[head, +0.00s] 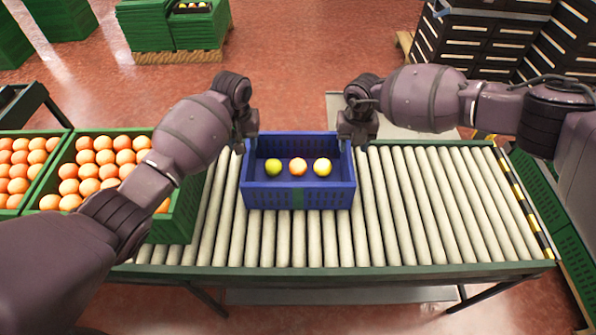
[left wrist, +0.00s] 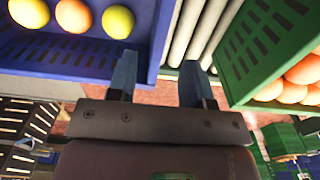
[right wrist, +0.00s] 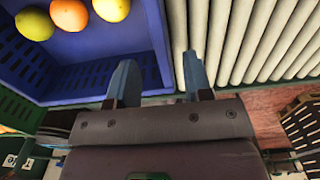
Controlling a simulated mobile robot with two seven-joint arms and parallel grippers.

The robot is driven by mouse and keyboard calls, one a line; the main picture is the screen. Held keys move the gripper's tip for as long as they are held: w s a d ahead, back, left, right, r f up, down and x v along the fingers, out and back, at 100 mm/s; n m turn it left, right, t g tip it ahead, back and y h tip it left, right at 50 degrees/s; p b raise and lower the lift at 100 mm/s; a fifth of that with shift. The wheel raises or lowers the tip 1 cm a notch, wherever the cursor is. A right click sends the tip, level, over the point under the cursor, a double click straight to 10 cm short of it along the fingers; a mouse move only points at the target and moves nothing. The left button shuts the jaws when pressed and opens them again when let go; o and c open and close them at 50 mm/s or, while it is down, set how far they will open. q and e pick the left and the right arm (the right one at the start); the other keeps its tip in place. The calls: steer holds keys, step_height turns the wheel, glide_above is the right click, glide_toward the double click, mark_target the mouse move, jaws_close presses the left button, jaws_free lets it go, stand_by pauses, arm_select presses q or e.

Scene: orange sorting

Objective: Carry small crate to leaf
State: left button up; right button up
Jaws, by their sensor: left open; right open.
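The small blue crate (head: 325,195) sits on the roller conveyor in the middle of the head view. A yellow-green fruit (head: 273,167), an orange (head: 298,166) and a yellow fruit (head: 322,167) lie in it in a row. My left gripper (head: 246,140) is at the crate's left end, and my right gripper (head: 350,140) is at its right end. In the left wrist view the open fingers (left wrist: 160,80) straddle the level of the crate's end wall. In the right wrist view the open fingers (right wrist: 158,85) do likewise. I cannot tell whether they touch it. No leaf is identifiable.
Green crates full of oranges (head: 100,170) stand left of the blue crate. The rollers (head: 430,210) to its right are clear up to a yellow-black striped edge (head: 525,205). Dark crates (head: 480,45) and green crates (head: 175,28) stand behind on the red floor.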

mark_target(246, 156)
arm_select(q)
step_height(246, 156, down, 9)
steer(key=shift+r, duration=0.2)
arm_select(e)
step_height(246, 156, down, 9)
steer(key=shift+r, duration=0.15)
arm_select(q)
jaws_close()
arm_select(e)
jaws_close()
arm_select(q)
steer(key=shift+w, duration=0.1)
